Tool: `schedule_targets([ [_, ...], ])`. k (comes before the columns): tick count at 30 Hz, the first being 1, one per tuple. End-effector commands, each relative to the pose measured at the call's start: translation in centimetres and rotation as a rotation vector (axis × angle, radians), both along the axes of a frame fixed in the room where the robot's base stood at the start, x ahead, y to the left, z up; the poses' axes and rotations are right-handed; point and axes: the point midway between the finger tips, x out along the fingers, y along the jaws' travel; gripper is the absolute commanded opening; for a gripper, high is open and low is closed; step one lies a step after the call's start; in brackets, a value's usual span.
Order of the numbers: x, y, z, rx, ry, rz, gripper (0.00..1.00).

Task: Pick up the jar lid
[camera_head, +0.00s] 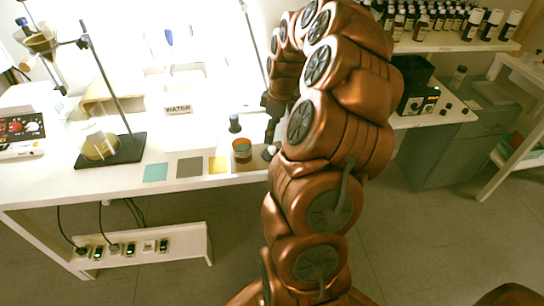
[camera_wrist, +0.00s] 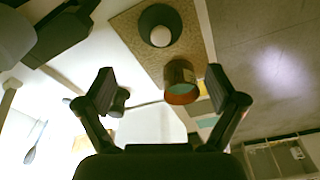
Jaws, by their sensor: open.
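The jar lid (camera_wrist: 160,18) shows in the wrist view as a dark round disc with a pale knob, resting on a tan mat at the top of the picture. In the head view its pale knob (camera_head: 270,152) shows at the table's front edge, partly hidden by my arm. An amber-brown jar (camera_wrist: 181,80) stands beside it, also seen in the head view (camera_head: 242,151). My gripper (camera_wrist: 159,80) is open and empty, its two fingers spread wide. It is apart from the lid. In the head view my gripper (camera_head: 276,108) is mostly hidden behind my arm.
A small dark bottle (camera_head: 235,123) stands behind the jar. Coloured squares, teal (camera_head: 155,172), grey (camera_head: 189,167) and yellow (camera_head: 219,165), lie left of it. A stand with a flask (camera_head: 100,146) is farther left. Rows of bottles (camera_head: 440,20) fill the back-right shelf.

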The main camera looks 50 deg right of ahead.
Motion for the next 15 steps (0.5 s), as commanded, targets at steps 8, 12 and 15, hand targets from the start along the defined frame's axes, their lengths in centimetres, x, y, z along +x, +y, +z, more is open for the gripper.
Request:
schedule_targets([
  [8,0.0,-0.4,-2.2,-0.002,-0.001,0.002,0.94],
  [12,0.1,-0.4,-3.0,-0.003,-0.003,0.000,0.94],
  [15,0.0,-0.2,-3.7,-0.001,0.001,0.001,0.94],
])
